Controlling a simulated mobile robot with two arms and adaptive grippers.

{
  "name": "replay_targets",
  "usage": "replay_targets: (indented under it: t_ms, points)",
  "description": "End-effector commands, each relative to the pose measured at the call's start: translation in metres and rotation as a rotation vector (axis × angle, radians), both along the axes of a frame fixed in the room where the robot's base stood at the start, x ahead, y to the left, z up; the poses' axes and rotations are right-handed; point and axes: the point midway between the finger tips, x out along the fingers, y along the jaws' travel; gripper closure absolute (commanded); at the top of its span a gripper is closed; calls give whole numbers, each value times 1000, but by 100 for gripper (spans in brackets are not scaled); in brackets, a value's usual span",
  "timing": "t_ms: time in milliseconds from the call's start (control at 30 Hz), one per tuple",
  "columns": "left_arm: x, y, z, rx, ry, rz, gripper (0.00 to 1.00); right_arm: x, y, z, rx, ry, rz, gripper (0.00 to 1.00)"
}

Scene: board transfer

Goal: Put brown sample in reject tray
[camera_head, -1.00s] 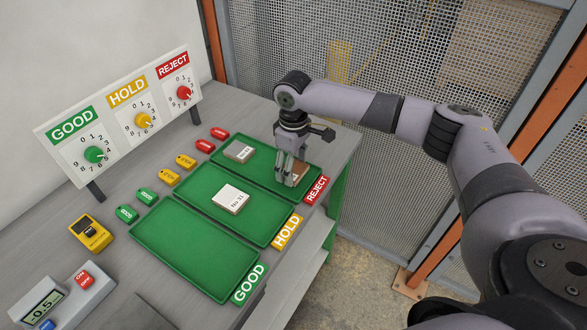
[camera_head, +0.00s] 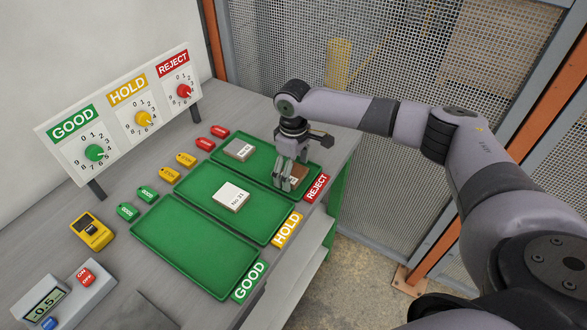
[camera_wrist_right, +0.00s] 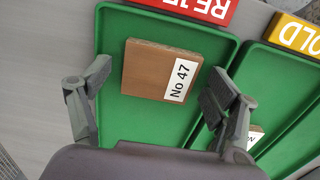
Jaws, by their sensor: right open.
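The brown sample (camera_head: 299,174), a flat square block with a white label, lies in the green reject tray (camera_head: 260,167). In the right wrist view the sample (camera_wrist_right: 150,72) reads "No 47" and rests flat on the floor of the reject tray (camera_wrist_right: 135,122). My right gripper (camera_head: 287,178) is low over this tray beside the sample and partly covers it in the head view. In the right wrist view my right gripper (camera_wrist_right: 160,82) has its fingers spread wide, with gaps on both sides of the sample. My left gripper is not in view.
A grey sample (camera_head: 238,150) lies at the far end of the reject tray. A white sample (camera_head: 231,197) lies in the hold tray (camera_head: 262,228). The good tray (camera_head: 195,250) is empty. A dial board (camera_head: 120,120) stands behind; a mesh fence (camera_head: 400,60) is beyond the table.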

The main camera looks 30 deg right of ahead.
Motion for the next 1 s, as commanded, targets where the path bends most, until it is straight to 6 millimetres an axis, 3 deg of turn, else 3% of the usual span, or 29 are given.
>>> replay_targets:
  t_ms: [267, 700, 1000]
  points:
    - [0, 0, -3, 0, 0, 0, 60, 1, 0, 8, 0, -2, 0, 18]
    - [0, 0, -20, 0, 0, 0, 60, 1, 0, 93, 1, -4, 0, 18]
    - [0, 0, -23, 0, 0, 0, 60, 0, 0, 122, 0, 0, 0, 18]
